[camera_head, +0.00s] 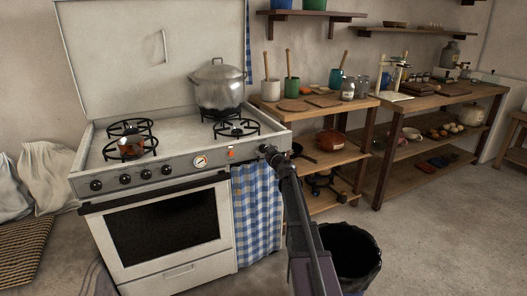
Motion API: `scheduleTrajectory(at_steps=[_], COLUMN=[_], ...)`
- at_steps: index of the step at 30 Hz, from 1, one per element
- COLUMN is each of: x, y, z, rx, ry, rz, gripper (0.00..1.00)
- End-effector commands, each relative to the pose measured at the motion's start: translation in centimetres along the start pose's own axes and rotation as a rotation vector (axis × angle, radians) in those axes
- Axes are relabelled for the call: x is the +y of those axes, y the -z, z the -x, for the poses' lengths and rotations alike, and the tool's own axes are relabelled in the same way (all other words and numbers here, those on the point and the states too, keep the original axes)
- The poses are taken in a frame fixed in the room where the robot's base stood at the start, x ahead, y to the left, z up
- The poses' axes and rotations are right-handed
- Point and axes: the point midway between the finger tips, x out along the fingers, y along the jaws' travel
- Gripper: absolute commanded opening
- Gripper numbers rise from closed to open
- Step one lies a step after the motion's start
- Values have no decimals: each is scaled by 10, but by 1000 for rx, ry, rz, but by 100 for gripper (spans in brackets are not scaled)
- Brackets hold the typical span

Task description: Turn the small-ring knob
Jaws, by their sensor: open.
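A white stove has black knobs along its front panel: a far-left knob (96,185), a second knob (125,180), a third knob (146,174) and a fourth knob (167,169). No readable marking shows which one is the small-ring knob. My dark gripper (269,152) is at the right end of the panel, seen from behind and small. It is open, with no object visible in it. It covers part of the panel's right end, and whether it touches anything there cannot be told. The stove top has a left burner (112,154) and a right burner (236,130).
A large lidded pot (217,87) stands at the stove's back right. A round gauge (201,161) and an orange switch (230,153) are on the panel. A black bin (350,250) stands beside my arm.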

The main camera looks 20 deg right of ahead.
Motion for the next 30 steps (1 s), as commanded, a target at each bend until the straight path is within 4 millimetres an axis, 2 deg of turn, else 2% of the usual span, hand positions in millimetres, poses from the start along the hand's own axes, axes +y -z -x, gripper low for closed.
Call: scheduleTrajectory(at_steps=[9, 11, 15, 18, 21, 30], x=[0, 0, 0, 0, -6, -2], y=[0, 0, 0, 0, 2, 0], z=[-1, -1, -1, -1, -1, -2], rx=[0, 0, 0, 0, 0, 1], ry=[0, 0, 0, 0, 1, 4], rz=[0, 0, 0, 0, 0, 34], gripper=[89, 75, 33, 7, 7, 8])
